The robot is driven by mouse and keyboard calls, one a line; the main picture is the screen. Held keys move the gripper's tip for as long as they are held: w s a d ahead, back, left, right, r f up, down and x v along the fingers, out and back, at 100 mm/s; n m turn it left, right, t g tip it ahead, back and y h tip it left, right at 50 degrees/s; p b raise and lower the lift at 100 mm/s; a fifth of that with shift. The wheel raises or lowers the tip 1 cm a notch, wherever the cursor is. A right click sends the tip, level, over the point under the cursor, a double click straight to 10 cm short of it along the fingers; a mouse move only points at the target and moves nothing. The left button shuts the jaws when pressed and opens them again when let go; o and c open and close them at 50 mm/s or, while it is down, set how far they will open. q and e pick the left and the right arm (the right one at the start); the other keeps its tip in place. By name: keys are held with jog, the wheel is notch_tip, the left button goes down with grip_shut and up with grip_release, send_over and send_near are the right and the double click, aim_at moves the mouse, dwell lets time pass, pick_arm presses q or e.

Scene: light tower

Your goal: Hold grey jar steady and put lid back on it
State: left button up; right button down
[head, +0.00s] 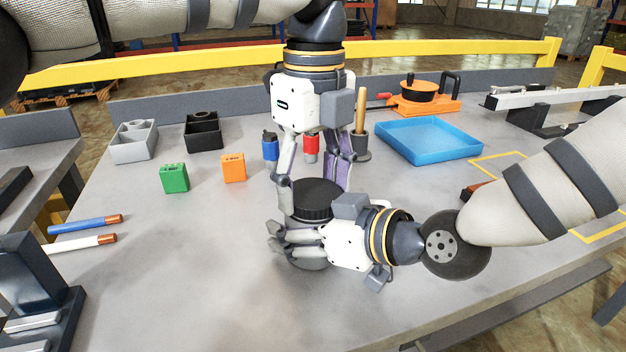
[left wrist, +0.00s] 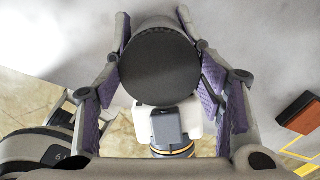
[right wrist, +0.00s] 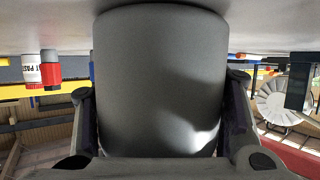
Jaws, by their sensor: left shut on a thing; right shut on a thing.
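The grey jar (head: 306,264) stands on the table and fills the middle of the right wrist view (right wrist: 160,80). My right gripper (head: 276,240) is shut around its side, with a finger on each side. The black ribbed lid (head: 318,198) is at the jar's top. It shows as a dark disc in the left wrist view (left wrist: 160,66). My left gripper (head: 315,187) points down from above and is shut on the lid, its purple-padded fingers on either side. The lid looks level, but I cannot tell whether it is seated, as the rim is hidden.
A green box (head: 174,178), an orange box (head: 233,167) and blue and red bottles stand behind and left. A blue tray (head: 428,140) lies back right. Two marker-like sticks (head: 85,225) lie at left. The front table area is clear.

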pick_arm(q)
jog(key=shift+f+m, duration=0.1)
jog(key=shift+m, duration=0.4)
jog(key=o, duration=1.3)
jog(key=shift+r, duration=2.35)
notch_tip(320, 180, up, 4)
jog(key=n, duration=0.5)
jog(key=shift+f, duration=0.25)
jog(key=shift+c, duration=0.4)
